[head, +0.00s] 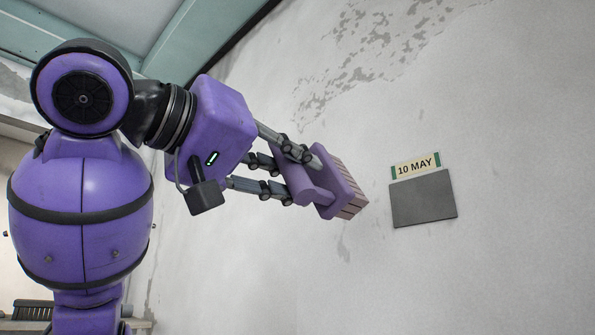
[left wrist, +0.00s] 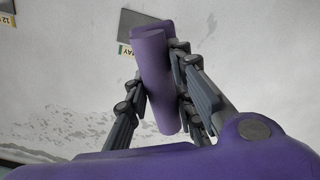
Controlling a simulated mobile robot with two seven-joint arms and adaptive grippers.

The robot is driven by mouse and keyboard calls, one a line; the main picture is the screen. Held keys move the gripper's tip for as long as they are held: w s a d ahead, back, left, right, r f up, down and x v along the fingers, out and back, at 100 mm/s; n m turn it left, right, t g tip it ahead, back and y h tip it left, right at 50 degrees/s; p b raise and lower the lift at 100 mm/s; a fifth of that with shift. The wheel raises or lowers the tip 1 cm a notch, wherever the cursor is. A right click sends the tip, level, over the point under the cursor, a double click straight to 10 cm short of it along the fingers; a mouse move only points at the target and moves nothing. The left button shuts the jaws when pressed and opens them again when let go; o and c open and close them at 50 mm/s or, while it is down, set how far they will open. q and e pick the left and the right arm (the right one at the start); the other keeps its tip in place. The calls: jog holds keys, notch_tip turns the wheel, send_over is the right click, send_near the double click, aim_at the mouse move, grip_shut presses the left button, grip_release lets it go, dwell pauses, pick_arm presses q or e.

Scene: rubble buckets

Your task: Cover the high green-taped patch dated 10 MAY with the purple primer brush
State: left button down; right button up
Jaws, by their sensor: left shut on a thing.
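The purple primer brush (head: 334,184) has a purple handle and body with pale bristles at its right end. My left gripper (head: 300,178) is shut on its handle; the brush also shows between the fingers in the left wrist view (left wrist: 155,75). The grey patch (head: 424,199) is on the wall to the right of the bristles, under a label (head: 416,166) reading 10 MAY with green tape ends. In the head view a gap shows between bristles and patch. In the left wrist view the patch (left wrist: 136,22) is partly hidden behind the brush. My right gripper is not in view.
The wall (head: 500,250) is pale and worn, with peeling paint above the patch. Another dark patch and a label (left wrist: 8,20) show at the upper left of the left wrist view. A dark brush-like object (head: 33,310) lies on a shelf at the lower left.

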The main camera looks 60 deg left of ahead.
pick_arm(q)
jog(key=shift+f, duration=0.1)
jog(key=x, duration=0.9)
jog(key=shift+w, duration=0.2)
jog(key=shift+w+a, duration=0.2)
jog(key=shift+w, duration=0.75)
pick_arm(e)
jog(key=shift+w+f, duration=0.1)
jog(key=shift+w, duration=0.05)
pick_arm(q)
jog(key=shift+w+a, duration=0.1)
jog(key=shift+w+a, duration=0.15)
jog(key=shift+w, duration=0.5)
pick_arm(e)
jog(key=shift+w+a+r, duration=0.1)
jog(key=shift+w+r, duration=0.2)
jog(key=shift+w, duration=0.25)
pick_arm(q)
jog(key=shift+s, duration=0.1)
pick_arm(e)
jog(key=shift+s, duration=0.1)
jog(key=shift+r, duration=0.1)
